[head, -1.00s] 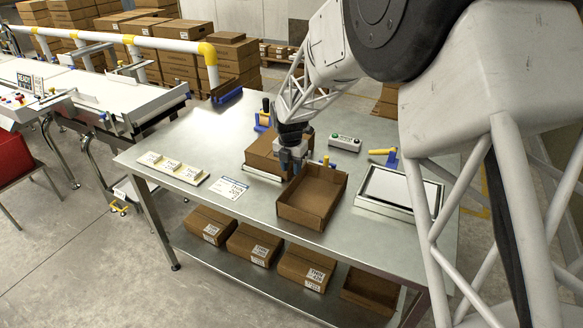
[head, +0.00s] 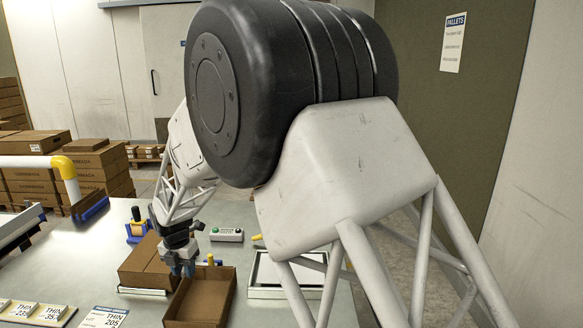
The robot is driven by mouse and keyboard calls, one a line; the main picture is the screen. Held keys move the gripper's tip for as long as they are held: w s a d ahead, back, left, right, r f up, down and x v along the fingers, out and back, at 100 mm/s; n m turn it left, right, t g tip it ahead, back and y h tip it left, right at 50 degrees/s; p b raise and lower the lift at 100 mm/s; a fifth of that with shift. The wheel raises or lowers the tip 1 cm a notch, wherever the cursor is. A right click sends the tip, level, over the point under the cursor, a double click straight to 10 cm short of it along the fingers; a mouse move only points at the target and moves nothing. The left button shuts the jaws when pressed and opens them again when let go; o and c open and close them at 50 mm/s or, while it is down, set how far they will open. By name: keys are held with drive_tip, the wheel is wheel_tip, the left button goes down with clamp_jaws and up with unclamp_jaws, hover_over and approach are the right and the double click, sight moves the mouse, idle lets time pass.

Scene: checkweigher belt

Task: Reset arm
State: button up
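My gripper (head: 181,262) hangs over the metal table (head: 110,240), at the near right side of a closed brown carton (head: 150,262) and above the far end of an open empty box (head: 202,300). Its fingers are small and dark in this view, so I cannot tell whether they are open or shut. I see nothing clearly held in it. My arm fills the middle and right of the picture and hides part of the table's right side.
A framed white plate (head: 268,275) lies right of the open box. A green-and-red button box (head: 226,234) and a blue-and-black clamp (head: 137,227) stand behind. Label strips (head: 35,311) and a printed card (head: 103,317) lie at the front left. Stacked cartons (head: 95,165) stand beyond the table.

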drive_tip(key=s+d+r+m, duration=0.3)
drive_tip(key=d+r+m, duration=0.3)
drive_tip(key=d, duration=0.5)
drive_tip(key=s+d+r+m+t, duration=0.1)
drive_tip(key=s+d+r+m, duration=0.35)
drive_tip(key=d, duration=0.55)
drive_tip(key=s+d+r+m, duration=0.3)
drive_tip(key=d+r+m, duration=0.3)
drive_tip(key=d, duration=0.5)
drive_tip(key=s+d+m, duration=0.9)
drive_tip(key=s, duration=0.3)
drive_tip(key=s+d+m+t, duration=0.1)
drive_tip(key=s+d+m, duration=0.8)
drive_tip(key=s, duration=0.3)
drive_tip(key=shift+s+d+r+t, duration=0.15)
drive_tip(key=shift+d+r+t, duration=0.15)
drive_tip(key=shift+d+r, duration=0.15)
